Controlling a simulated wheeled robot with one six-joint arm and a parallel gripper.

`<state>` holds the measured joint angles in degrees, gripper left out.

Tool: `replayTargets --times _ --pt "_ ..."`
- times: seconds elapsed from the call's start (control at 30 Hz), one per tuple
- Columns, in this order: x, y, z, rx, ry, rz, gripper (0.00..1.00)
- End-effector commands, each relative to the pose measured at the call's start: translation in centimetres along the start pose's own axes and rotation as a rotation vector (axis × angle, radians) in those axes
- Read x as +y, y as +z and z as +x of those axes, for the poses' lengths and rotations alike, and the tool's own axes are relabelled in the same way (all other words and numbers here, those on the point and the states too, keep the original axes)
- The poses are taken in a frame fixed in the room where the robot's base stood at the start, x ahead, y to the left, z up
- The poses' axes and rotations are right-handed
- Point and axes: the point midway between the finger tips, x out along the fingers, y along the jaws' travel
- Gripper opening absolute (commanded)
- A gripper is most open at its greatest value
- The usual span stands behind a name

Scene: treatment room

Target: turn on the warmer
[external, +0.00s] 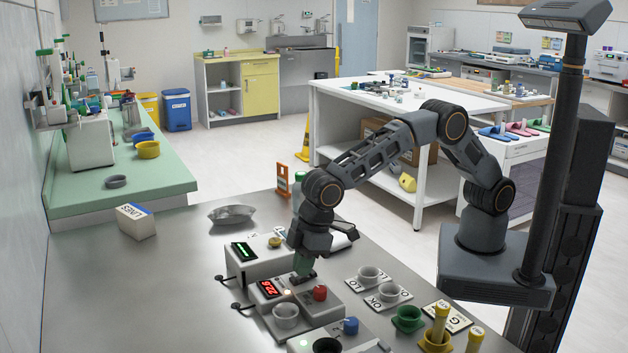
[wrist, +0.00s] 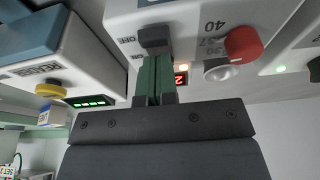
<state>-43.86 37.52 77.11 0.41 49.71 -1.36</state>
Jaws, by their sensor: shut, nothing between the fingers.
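The white unit with a temperature dial, which looks like the warmer (external: 262,307), stands on the steel bench; its near face fills the upper wrist view (wrist: 205,18). A grey cup (external: 286,314) sits in the unit.
A second unit (external: 262,257) with a green display and yellow knob stands just behind. Another device with a blue knob (external: 351,326) is in front. The left bench area is mostly clear.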

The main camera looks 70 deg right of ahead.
Motion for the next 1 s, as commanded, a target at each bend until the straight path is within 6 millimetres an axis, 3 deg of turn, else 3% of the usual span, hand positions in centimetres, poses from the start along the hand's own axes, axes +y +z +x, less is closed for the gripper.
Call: replayTargets --times 0.47,1.0 --pt "0.0 -0.3 -1.0 0.002 0.0 0.0 0.0" --pt "0.0 -2.9 -9.9 0.005 0.0 0.0 0.0"
